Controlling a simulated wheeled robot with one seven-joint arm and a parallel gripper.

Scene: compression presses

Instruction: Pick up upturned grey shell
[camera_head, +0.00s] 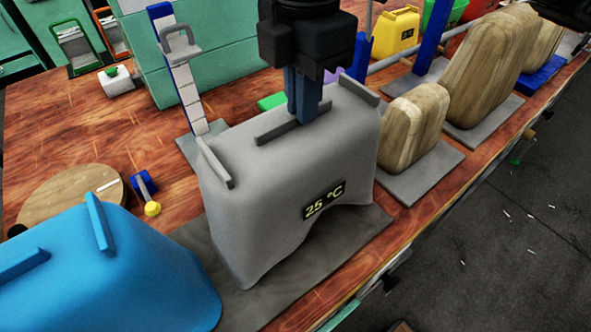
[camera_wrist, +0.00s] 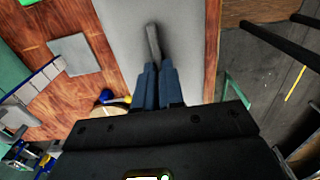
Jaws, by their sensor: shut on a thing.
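The upturned grey shell (camera_head: 285,180) is near the middle of the head view, open side down, with a "25 °C" label (camera_head: 323,201) on its front. It is over a dark grey mat (camera_head: 345,240); I cannot tell whether its lower edge touches the mat. My gripper (camera_head: 305,116) points down from above, its blue fingers shut on the middle ridge on the shell's top. In the wrist view, the fingers (camera_wrist: 157,88) close on that ridge (camera_wrist: 153,45), and the grey top (camera_wrist: 190,40) spreads around them. The shell's far side is hidden.
A blue shell (camera_head: 130,265) stands close at the lower left. Wooden blocks (camera_head: 413,125) on grey plates stand to the right. A blue-and-white upright post (camera_head: 180,75) stands just behind. A round wooden board (camera_head: 70,195) lies on the left. The table's front edge is close.

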